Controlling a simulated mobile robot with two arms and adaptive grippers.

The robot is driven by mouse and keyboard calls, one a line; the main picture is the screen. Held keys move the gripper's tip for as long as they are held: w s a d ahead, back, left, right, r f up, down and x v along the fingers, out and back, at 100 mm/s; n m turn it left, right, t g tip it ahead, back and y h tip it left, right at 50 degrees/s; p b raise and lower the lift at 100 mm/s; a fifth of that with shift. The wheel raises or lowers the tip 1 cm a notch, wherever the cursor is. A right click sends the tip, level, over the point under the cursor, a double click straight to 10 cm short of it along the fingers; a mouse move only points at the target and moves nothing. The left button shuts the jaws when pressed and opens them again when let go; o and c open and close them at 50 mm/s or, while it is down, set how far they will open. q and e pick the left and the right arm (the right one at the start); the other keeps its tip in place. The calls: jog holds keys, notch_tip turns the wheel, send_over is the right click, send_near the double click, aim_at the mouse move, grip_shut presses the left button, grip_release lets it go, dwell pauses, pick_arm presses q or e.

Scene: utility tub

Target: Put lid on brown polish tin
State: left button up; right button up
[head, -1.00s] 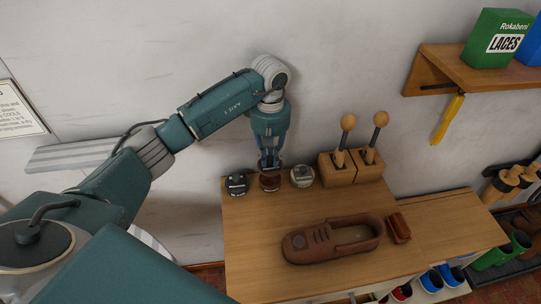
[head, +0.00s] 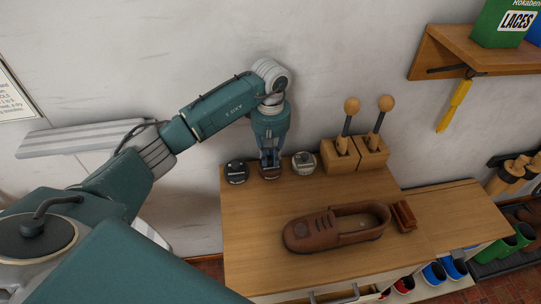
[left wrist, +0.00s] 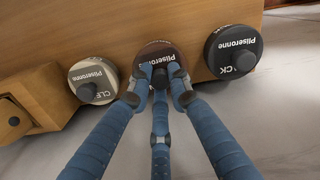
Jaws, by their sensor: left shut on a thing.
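My left gripper (head: 270,163) points down at the back left of the wooden bench top. It is shut on the dark knob of the brown polish lid (left wrist: 163,57), which has a "Pliseronne" label in the left wrist view. The fingers (left wrist: 160,78) close around the knob. The brown polish tin (head: 270,175) is directly below, mostly hidden by the lid and fingers. I cannot tell whether the lid touches the tin or is fully seated. My right gripper is not in view.
A black-labelled tin (head: 236,172) stands to the left and a pale-labelled tin (head: 304,163) to the right, both close by. Wooden brush holders (head: 357,154), a brown shoe (head: 335,228) and a small brown brush (head: 404,216) are on the bench (head: 250,260).

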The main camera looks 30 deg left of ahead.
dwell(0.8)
pick_arm(q)
jog(key=shift+b, duration=0.4)
dwell(0.6)
jog(key=shift+f+b, duration=0.2)
jog(key=shift+b, duration=0.3)
dwell(0.7)
dwell(0.3)
jog(key=o, duration=1.4)
